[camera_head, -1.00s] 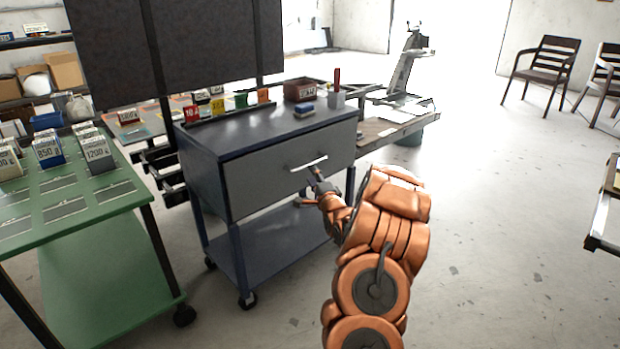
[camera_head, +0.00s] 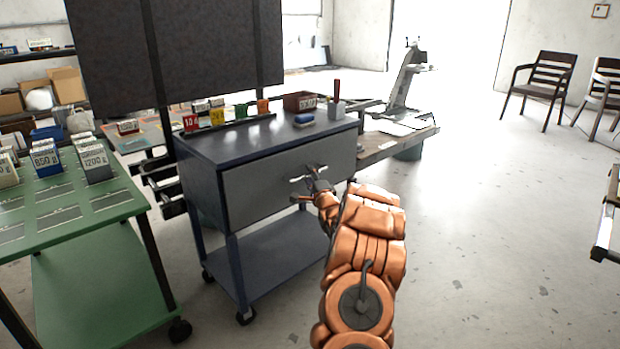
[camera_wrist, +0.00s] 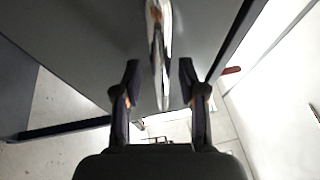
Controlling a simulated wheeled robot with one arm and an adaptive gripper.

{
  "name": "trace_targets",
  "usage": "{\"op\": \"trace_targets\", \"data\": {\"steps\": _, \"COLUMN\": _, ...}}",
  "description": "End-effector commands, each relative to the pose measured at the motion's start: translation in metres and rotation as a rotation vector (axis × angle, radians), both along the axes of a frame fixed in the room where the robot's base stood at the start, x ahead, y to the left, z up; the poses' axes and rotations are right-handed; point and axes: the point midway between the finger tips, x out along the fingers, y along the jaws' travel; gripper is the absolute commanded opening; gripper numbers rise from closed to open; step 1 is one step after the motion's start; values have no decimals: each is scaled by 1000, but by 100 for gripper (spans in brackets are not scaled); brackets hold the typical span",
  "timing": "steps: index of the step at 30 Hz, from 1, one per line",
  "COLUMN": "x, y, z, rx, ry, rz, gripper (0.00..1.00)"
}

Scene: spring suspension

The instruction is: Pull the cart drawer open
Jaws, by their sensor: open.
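The cart (camera_head: 232,240) is dark blue with a grey drawer front (camera_head: 262,190), which sits flush in the cart body. A shiny bar handle (camera_head: 298,179) is on the drawer front, partly hidden by my gripper (camera_head: 312,172) in the head view. In the wrist view the handle (camera_wrist: 158,50) runs between the two fingers of my gripper (camera_wrist: 158,82). The fingers are apart, one on each side of the handle, with a visible gap on both sides.
On the cart top are a blue block (camera_head: 304,119), a dark red bin (camera_head: 300,101) and a grey cup (camera_head: 336,109). A green table (camera_head: 70,210) stands close on the left. A workbench (camera_head: 395,140) is behind right. The floor at right is open.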

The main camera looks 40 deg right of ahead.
Motion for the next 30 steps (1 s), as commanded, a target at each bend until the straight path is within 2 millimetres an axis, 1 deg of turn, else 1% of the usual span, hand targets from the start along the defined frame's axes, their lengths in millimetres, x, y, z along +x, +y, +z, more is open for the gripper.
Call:
{"op": "trace_targets", "data": {"steps": 11, "x": 3, "y": -1, "z": 2, "rx": -1, "ry": -1, "rz": 0, "gripper": 41}}
{"op": "trace_targets", "data": {"steps": 23, "x": 3, "y": -1, "z": 1, "rx": -1, "ry": 0, "rz": 0, "gripper": 1}}
{"op": "trace_targets", "data": {"steps": 30, "x": 3, "y": -1, "z": 1, "rx": -1, "ry": 0, "rz": 0, "gripper": 0}}
